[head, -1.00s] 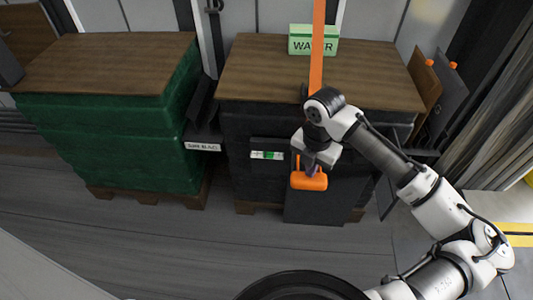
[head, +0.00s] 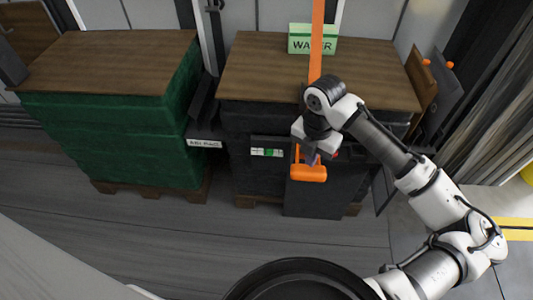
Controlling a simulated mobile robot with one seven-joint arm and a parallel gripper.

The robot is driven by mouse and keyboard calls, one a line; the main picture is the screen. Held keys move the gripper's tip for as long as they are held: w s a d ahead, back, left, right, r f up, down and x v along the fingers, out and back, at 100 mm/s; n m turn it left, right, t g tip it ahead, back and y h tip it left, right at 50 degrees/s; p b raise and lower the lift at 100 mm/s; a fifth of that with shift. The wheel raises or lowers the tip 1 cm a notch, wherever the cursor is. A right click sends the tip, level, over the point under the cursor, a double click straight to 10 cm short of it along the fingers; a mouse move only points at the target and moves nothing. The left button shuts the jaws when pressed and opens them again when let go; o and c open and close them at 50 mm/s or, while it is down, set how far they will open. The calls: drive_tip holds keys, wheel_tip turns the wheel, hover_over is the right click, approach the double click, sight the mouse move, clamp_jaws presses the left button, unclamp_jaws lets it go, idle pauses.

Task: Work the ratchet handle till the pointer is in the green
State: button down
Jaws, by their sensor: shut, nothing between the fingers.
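The orange ratchet handle (head: 308,173) sticks out at the front of the dark wrapped pallet load, below the orange strap (head: 317,45). My gripper (head: 313,160) is just above and behind the handle's grip, its fingers shut with nothing between them. I cannot tell whether the fingers touch the handle. The gauge (head: 267,153) is a small white plate with a green band, left of the handle on the load's front. Its pointer is too small to make out. My wrist hides the ratchet body.
A green wrapped pallet load (head: 110,140) stands at left, with a small label (head: 204,143) between the loads. A green-and-white WATER box (head: 313,39) sits on the right load's wooden top. Dark boards (head: 445,90) lean at right. The floor in front is clear.

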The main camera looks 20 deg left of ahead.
wheel_tip(320, 180, up, 5)
drive_tip(key=p, duration=0.4)
drive_tip(key=shift+r, duration=0.1)
idle(0.5)
